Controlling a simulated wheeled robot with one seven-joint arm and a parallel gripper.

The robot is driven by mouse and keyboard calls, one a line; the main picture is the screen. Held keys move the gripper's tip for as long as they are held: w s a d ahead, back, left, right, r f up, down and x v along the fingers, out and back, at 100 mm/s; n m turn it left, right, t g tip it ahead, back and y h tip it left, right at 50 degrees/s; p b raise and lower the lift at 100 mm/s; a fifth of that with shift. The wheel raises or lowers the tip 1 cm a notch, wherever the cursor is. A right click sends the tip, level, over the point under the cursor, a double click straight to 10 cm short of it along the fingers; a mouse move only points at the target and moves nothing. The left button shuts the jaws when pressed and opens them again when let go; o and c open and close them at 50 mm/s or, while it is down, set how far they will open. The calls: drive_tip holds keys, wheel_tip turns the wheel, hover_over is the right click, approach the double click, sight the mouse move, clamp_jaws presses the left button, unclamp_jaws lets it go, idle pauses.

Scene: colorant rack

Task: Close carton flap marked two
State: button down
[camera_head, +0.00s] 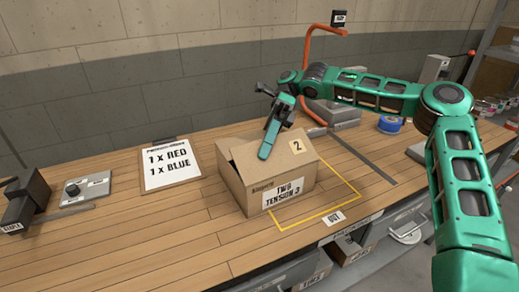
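A brown cardboard carton (237,177) stands on the workbench. Its front label reads "TWO TENSION 3". The top flap marked 2 (286,153) is on the right side of the carton's top and looks nearly flat. The left part of the top has a slightly raised edge. My gripper (267,148) reaches down from above, with its green fingertip end over the middle of the carton's top, left of the number. I cannot tell whether it touches the cardboard. The finger gap is not clear, and the gripper hides part of the top.
A clipboard sign (171,163) and a knob box (84,188) are at the left. An orange post (310,45), blue tape roll (390,124) and grey blocks (338,112) stand behind. Bench is clear at front left.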

drive_tip(key=shift+w, duration=0.15)
drive_tip(key=c, duration=2)
unclamp_jaws()
